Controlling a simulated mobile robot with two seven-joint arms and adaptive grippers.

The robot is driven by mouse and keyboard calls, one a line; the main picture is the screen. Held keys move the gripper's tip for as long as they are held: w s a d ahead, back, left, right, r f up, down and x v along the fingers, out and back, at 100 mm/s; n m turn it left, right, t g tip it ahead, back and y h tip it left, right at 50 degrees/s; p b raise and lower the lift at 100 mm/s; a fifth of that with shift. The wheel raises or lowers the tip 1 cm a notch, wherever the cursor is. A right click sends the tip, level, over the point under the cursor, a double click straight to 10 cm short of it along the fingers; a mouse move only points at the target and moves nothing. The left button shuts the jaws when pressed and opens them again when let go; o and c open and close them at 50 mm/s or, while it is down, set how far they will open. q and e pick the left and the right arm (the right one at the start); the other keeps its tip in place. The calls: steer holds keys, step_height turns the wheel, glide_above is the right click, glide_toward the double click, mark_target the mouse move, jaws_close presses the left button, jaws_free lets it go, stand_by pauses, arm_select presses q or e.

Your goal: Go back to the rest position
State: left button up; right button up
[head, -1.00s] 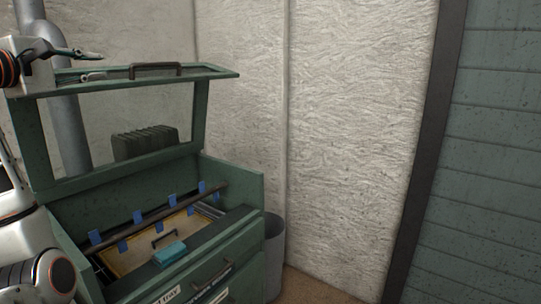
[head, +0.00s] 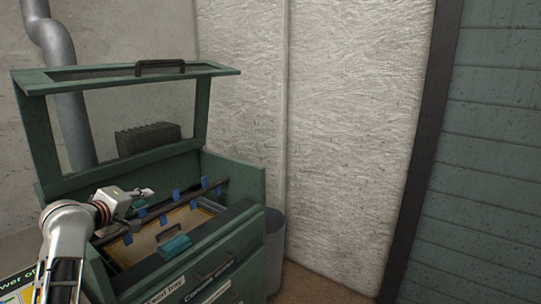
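My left arm comes in from the lower left, and its gripper (head: 143,197) is over the left part of the green rug scrubber cabinet (head: 232,185). The gripper looks empty. Its fingertips are too small to tell whether they are open or shut. The cabinet's framed lid (head: 40,130) stands raised, with a dark handle (head: 160,67) on its top edge, and the gripper is below and apart from that handle. My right gripper is out of view.
Inside the cabinet are a dark bar with blue tabs (head: 176,194), a yellow-edged tray (head: 145,246) and a teal block (head: 175,246). Labelled drawers (head: 215,275) are in front. A grey bin (head: 275,240) stands to the right. A grey pipe (head: 65,90) runs behind.

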arm_select(q)
steer(key=s+d+f+m+g, duration=0.15)
steer(key=s+f, duration=0.25)
steer(key=f, duration=0.5)
steer(key=s+d+f+m, duration=0.2)
steer(key=s+f+m, duration=0.15)
steer(key=f, duration=0.55)
steer(key=s+d+f+m+g, duration=0.1)
steer(key=s+f, duration=0.4)
steer(key=f, duration=0.4)
steer(key=s+d+f+m, duration=0.3)
steer(key=s+f, duration=0.2)
steer(key=s, duration=0.4)
steer(key=s+d+f+m+g, duration=0.1)
steer(key=s+d+f+m, duration=0.2)
steer(key=s+f, duration=0.3)
steer(key=s+d+f+m, duration=0.3)
steer(key=s+f, duration=0.3)
steer(key=s, duration=0.6)
steer(key=shift+s+d+h, duration=0.15)
steer(key=shift+d+h, duration=0.05)
steer(key=shift+h, duration=0.1)
